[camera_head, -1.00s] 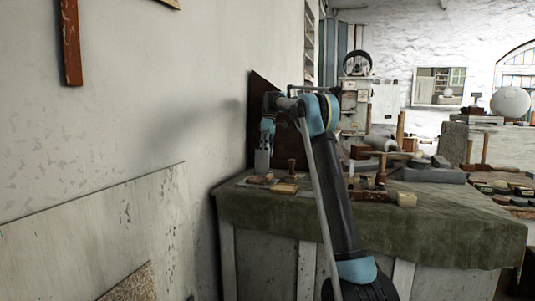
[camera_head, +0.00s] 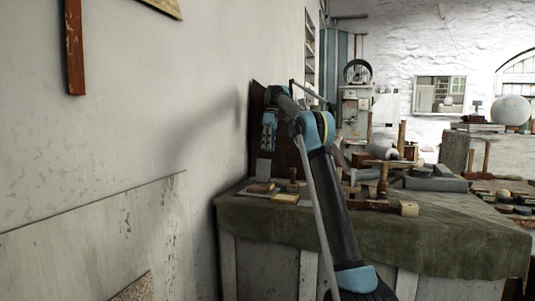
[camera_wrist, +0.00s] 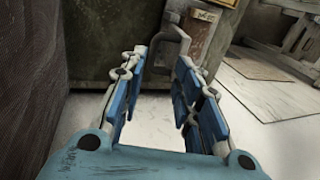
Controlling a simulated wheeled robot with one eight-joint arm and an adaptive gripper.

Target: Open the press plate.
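My gripper (camera_head: 268,148) hangs fingers-down at the far left end of the cloth-covered bench in the head view. In the wrist view its two blue-padded fingers (camera_wrist: 160,62) are spread apart with nothing between the pads. A grey metal U-shaped handle (camera_wrist: 184,43) shows just beyond the fingertips, in front of a dark box-like body (camera_wrist: 105,45); I cannot tell whether they touch it. In the head view a small grey upright plate (camera_head: 263,168) stands below the fingers. I cannot tell for certain which part is the press plate.
A dark brown board (camera_head: 290,153) leans behind my gripper, close to the plaster wall (camera_head: 225,70) on the left. Small blocks (camera_head: 285,198) and tools lie on the bench (camera_head: 280,225). In the wrist view, pale sheets (camera_wrist: 257,63) lie at right.

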